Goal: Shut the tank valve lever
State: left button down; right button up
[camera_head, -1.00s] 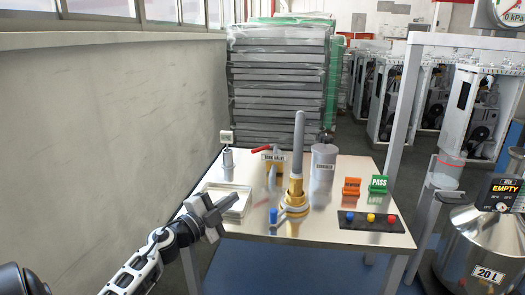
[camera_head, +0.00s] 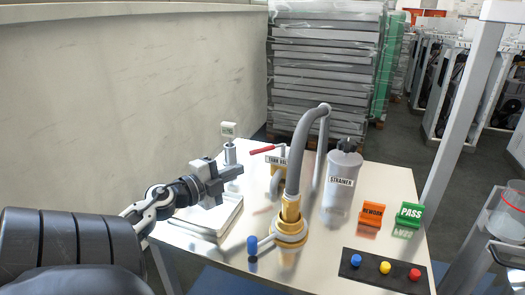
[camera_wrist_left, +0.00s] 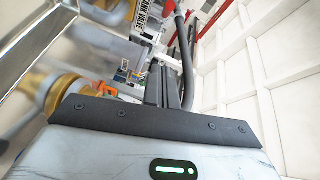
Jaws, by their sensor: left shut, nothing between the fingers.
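The tank valve has a red lever (camera_head: 262,150) that sticks out to the left, beside a pale label plate reading TANK VALVE (camera_head: 277,161) at the back of the metal table. The label also shows at the top of the left wrist view (camera_wrist_left: 147,17). My left gripper (camera_head: 236,172) is shut and empty, left of the lever and nearer to me, above the white tray, apart from the lever. Its closed fingers (camera_wrist_left: 170,85) show in the left wrist view. My right gripper is not in view.
A grey hose on a brass fitting (camera_head: 290,218) with a blue-knobbed lever (camera_head: 252,245) stands right of my gripper. The strainer (camera_head: 341,190), REWORK sign (camera_head: 372,213), PASS sign (camera_head: 410,214) and button panel (camera_head: 385,270) stand farther right. A white tray (camera_head: 210,222) lies at left.

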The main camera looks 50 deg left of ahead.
pick_arm(q)
send_near(266, 149)
jog(key=w+d, duration=0.5)
jog(key=a, duration=0.2)
jog(key=a+b, duration=0.1)
jog(key=a, duration=0.1)
jog(key=shift+w+a+f, duration=0.1)
jog(key=shift+w+f, duration=0.15)
jog(key=shift+f, duration=0.05)
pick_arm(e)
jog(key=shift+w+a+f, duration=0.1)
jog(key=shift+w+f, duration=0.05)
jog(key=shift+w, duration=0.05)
